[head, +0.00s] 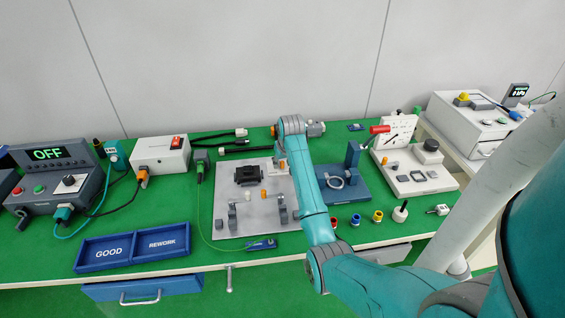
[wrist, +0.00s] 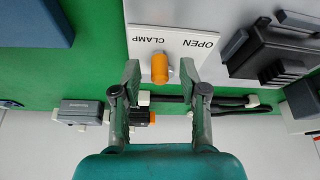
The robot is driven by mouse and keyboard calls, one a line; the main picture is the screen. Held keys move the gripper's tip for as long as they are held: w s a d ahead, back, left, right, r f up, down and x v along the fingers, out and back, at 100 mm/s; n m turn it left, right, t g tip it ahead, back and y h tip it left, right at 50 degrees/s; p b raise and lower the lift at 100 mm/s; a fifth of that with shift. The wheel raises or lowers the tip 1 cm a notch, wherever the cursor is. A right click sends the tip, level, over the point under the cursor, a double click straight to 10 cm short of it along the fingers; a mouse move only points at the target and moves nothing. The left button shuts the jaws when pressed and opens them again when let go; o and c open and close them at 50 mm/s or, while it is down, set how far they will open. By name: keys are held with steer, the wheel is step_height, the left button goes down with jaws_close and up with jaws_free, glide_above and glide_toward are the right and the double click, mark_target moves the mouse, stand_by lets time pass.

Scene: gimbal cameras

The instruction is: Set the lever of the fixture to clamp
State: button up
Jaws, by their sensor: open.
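The lever's orange knob (wrist: 159,67) shows end-on in the wrist view, beside a white label plate (wrist: 185,50) with the words OPEN and CLAMP. In this picture the knob is nearer the word CLAMP; its shaft is hidden, so I cannot tell the lever's exact setting. My gripper (wrist: 160,72) is open, with one finger on each side of the knob and a gap showing on both sides. The fixture's black block (wrist: 270,52) is to the right in the wrist view and sits on the grey plate (head: 230,222) in the head view. There my arm hides much of the lever area.
Upright metal brackets (head: 233,217) stand on the front of the grey plate. A blue stand (head: 352,160) is right of my arm. A white box with a red switch (head: 162,155) and black cables (head: 235,148) lie left and behind. Blue sorting trays (head: 132,248) are front left.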

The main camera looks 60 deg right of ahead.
jaws_close()
steer(key=shift+s+d+n+y, duration=0.15)
steer(key=shift+d+n+y, duration=0.2)
steer(key=shift+n, duration=0.65)
jaws_free()
